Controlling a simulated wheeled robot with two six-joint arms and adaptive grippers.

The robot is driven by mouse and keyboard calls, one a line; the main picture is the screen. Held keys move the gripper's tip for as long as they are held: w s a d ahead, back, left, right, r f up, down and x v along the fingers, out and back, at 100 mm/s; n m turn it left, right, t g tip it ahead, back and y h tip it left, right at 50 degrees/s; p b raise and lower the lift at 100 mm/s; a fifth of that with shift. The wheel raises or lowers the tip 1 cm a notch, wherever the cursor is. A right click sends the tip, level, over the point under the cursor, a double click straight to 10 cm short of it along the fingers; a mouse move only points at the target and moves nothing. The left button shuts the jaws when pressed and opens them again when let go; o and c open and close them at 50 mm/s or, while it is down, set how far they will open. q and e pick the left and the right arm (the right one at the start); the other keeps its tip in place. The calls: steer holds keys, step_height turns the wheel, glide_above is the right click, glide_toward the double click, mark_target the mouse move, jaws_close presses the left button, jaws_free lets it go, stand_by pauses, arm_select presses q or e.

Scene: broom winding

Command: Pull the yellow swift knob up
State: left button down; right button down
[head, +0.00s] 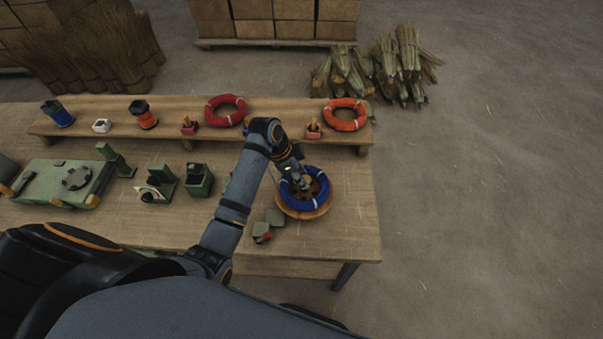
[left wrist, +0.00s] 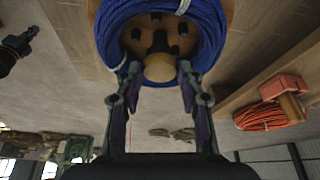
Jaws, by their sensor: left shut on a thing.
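The swift is a round wooden disc (head: 305,214) near the table's right end, with a blue coil (head: 322,192) lying around it. The coil also fills the top of the left wrist view (left wrist: 212,35). My left gripper (head: 303,183) reaches down into the middle of the coil. In the left wrist view its two fingers (left wrist: 160,80) stand on either side of the yellowish knob (left wrist: 160,66) and are shut on it. The gripper hides the knob in the head view. My right gripper is not in view.
The wooden table (head: 345,225) has a raised shelf behind, bearing a red coil (head: 225,110) and an orange coil (head: 345,115). Green devices (head: 70,180) stand further left. The table's right edge is close to the swift.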

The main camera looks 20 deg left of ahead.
arm_select(q)
steer(key=c, duration=0.8)
jaws_free()
steer(key=shift+r, duration=0.2)
steer(key=v, duration=1.2)
